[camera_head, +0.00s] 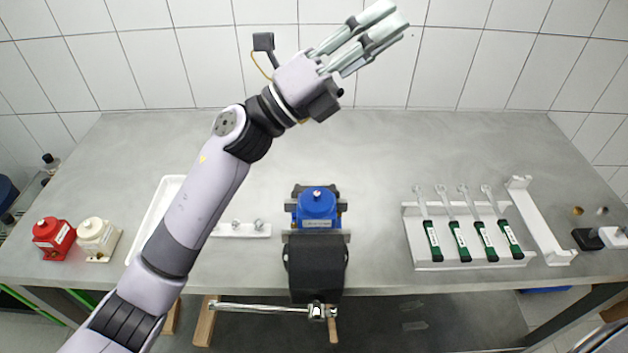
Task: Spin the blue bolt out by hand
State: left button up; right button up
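A blue pump unit (317,210) sits upright between the dark jaws of a vise (316,265) at the table's front middle. A small pale, reddish-tinged tip (317,194) shows on its top; I cannot tell whether this is the blue bolt. No separate blue bolt can be made out. My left gripper (393,17) is raised high at the back, in front of the tiled wall and well away from the pump. Its two pale fingers point up and right with nothing visible between them; the angle hides how far apart they are. My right gripper is not in view.
A white rack with several green-handled wrenches (460,240) lies at right, beside a white bracket (541,222). Red (54,236) and cream (97,238) units stand at left. A white strip with small metal parts (240,229) lies left of the vise. The table's back middle is clear.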

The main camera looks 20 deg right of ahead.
pick_arm(q)
jog(key=s+d+m+g+y, duration=0.4)
jog(key=s+m+g, duration=0.1)
jog(key=m+g, duration=0.15)
jog(key=m+t+y, duration=0.7)
jog(key=m+y, duration=0.2)
jog(key=y, duration=1.2)
send_over(317, 193)
notch_tip(317, 193, down, 7)
notch_tip(317, 193, down, 17)
jog(key=p, duration=0.6)
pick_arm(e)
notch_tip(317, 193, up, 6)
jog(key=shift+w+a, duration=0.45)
pick_arm(q)
grip_shut()
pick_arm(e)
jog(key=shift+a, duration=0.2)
